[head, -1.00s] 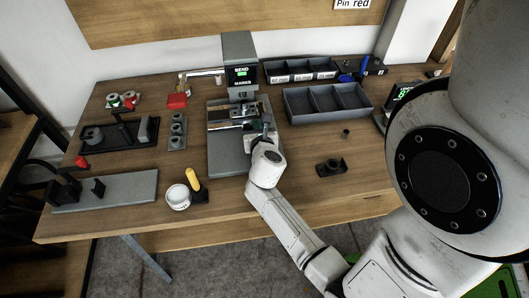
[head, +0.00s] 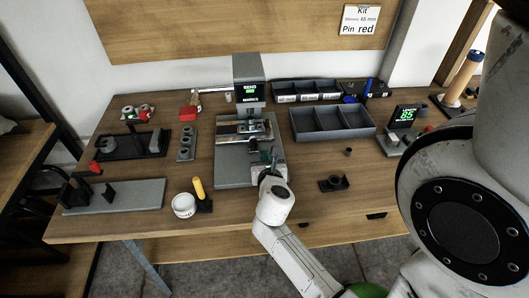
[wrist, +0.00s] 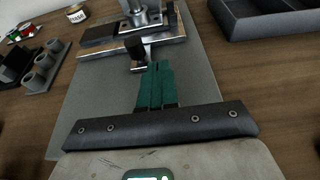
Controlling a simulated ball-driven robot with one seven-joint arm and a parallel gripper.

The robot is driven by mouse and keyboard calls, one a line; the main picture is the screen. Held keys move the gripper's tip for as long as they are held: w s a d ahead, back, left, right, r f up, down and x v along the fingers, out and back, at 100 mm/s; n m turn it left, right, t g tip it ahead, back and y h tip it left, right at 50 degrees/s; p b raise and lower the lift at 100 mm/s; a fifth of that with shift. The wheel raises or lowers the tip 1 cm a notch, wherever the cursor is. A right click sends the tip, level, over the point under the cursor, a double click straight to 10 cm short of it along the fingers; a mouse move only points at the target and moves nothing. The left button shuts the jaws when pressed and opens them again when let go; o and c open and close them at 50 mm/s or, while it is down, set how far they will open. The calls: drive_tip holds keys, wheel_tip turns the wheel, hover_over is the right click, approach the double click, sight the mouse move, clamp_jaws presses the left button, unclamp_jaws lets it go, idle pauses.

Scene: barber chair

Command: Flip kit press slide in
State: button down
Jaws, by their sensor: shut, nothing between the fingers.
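A dark knob (wrist: 137,66) sticks out at the slide's near side. My gripper (wrist: 156,68) is shut and empty, its green fingertips together just in front of and beside the knob. I cannot tell whether they touch it. In the head view my gripper (head: 272,158) is over the base plate's right side.
A grey divided tray (head: 332,123) stands right of the press, with a labelled bin row (head: 306,91) behind. A white tin (head: 184,205), a yellow-handled tool (head: 199,189) and a small black fixture (head: 334,183) sit near the front.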

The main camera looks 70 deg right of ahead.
drive_tip(key=v, duration=0.6)
drive_tip(key=shift+s, duration=0.1)
drive_tip(key=shift+r, duration=0.1)
idle(0.4)
